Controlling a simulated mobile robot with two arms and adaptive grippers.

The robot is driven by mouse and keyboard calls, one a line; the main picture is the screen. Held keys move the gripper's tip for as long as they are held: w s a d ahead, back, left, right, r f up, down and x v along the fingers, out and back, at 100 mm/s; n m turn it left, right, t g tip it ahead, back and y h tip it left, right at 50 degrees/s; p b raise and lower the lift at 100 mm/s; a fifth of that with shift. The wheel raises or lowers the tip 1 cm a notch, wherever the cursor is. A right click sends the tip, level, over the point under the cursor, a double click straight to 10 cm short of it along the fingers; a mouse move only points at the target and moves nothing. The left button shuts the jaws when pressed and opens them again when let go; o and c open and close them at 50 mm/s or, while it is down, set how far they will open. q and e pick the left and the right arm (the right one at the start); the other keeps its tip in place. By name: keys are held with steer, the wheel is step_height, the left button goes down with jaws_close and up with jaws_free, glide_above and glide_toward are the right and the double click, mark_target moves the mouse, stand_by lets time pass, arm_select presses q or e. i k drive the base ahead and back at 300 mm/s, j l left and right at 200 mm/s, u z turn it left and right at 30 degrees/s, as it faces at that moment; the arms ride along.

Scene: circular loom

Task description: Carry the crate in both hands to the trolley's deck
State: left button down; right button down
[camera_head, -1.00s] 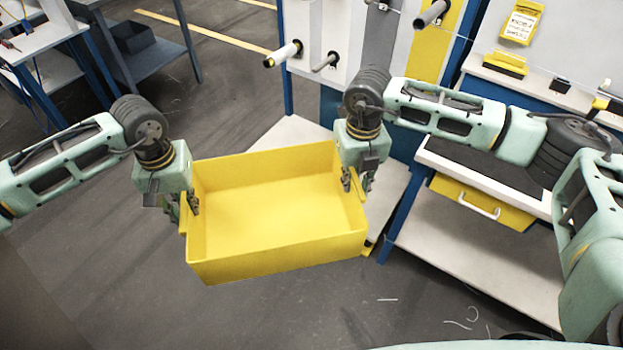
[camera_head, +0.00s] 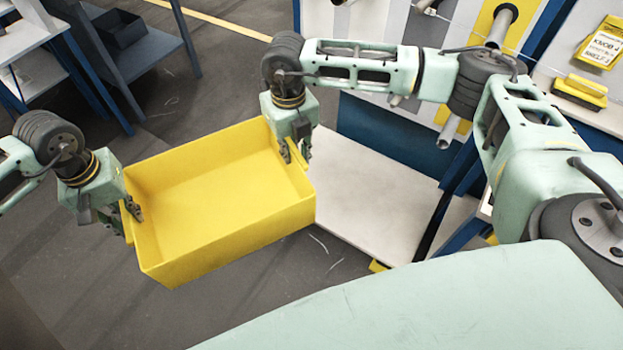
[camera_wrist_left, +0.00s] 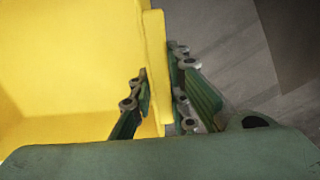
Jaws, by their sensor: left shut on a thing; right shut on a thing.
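The yellow crate (camera_head: 222,240) is held in the air, open side up and looking empty, left of the middle in the head view. My left gripper (camera_head: 128,212) is shut on its left wall; the left wrist view shows the fingers (camera_wrist_left: 162,100) on both sides of the yellow wall (camera_wrist_left: 156,62). My right gripper (camera_head: 293,150) is shut on the crate's right wall. A low white deck (camera_head: 365,190), which looks like the trolley's, lies just right of the crate. The crate's near right corner overlaps the deck's left edge in the picture.
A blue and white rack (camera_head: 395,130) with rollers stands behind the deck. Grey floor is open around the crate's left and front.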

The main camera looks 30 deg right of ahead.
mark_target(336, 200)
steer(key=i+u, duration=0.25)
steer(key=i, duration=0.2)
steer(key=i+u, duration=0.25)
steer(key=i, duration=0.25)
steer(key=i+z, duration=0.1)
steer(key=z, duration=0.25)
steer(key=i+z, duration=0.15)
steer(key=z, duration=0.2)
steer(key=i+j+z, duration=0.1)
steer(key=z, duration=0.25)
steer(key=i+l+z, duration=0.1)
steer(key=z, duration=0.4)
steer(key=i+z, duration=0.15)
steer(key=z, duration=0.35)
steer(key=i+z, duration=0.1)
steer(key=z, duration=0.35)
